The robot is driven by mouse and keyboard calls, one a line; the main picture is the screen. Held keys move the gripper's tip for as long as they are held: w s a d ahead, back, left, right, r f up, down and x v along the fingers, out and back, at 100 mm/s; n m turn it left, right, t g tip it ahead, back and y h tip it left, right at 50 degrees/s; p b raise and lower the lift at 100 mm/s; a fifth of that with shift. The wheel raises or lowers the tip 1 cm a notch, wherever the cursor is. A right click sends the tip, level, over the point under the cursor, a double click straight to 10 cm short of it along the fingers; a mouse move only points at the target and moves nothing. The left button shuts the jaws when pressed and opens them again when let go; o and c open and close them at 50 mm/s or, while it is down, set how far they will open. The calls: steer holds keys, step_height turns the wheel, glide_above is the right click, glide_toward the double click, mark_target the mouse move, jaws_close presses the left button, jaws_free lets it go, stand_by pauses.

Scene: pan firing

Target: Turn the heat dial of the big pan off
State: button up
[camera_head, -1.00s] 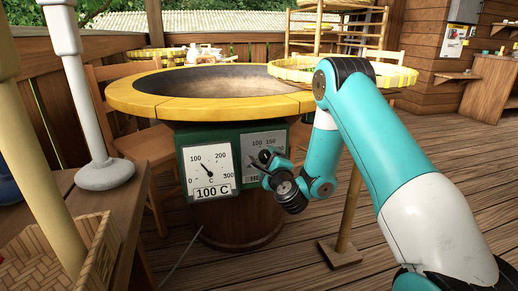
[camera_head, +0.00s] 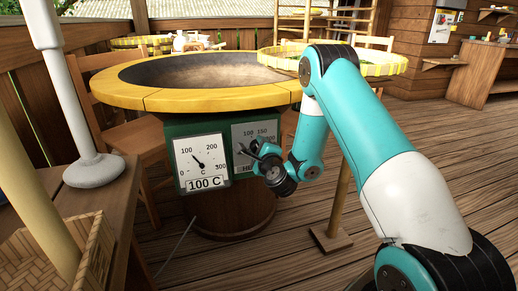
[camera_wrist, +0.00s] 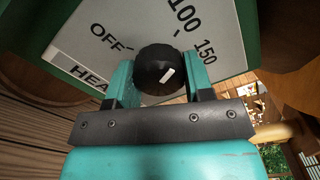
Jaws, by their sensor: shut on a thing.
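The big pan (camera_head: 120,91) has a yellow rim and stands on a green box. The heat dial is a round black knob (camera_wrist: 153,62) with a short white mark on its face. It sits on a grey plate (camera_wrist: 82,30) with OFF, 100 and 150 printed around it. In the wrist view, the mark lies on the right of the knob and slants toward the upper right. My gripper (camera_wrist: 160,86) is shut on the knob, one finger on each side. In the head view, my gripper (camera_head: 258,151) is at the plate (camera_head: 248,131) and hides the knob.
A white gauge (camera_head: 200,150) left of the dial plate reads 100 C. A wooden table (camera_head: 112,190) with a white post base (camera_head: 95,171) and a wicker basket (camera_head: 95,250) stands at the left. A yellow-rimmed tray (camera_head: 385,62) on a wooden stand is behind my arm.

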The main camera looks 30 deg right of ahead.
steer(key=shift+n, duration=0.3)
steer(key=n+p, duration=0.1)
steer(key=n, duration=0.3)
steer(key=shift+a+r+n+p, duration=0.15)
steer(key=shift+n+p, duration=0.25)
steer(key=n+p, duration=0.3)
steer(key=n, duration=0.2)
steer(key=shift+r, duration=0.1)
steer(key=n+p, duration=0.3)
steer(key=n, duration=0.2)
steer(key=shift+a+p, duration=0.1)
steer(key=shift+p, duration=0.25)
steer(key=shift+f+n+p, duration=0.2)
steer(key=shift+n+p, duration=1.25)
steer(key=shift+n, duration=0.75)
steer(key=o, duration=0.9)
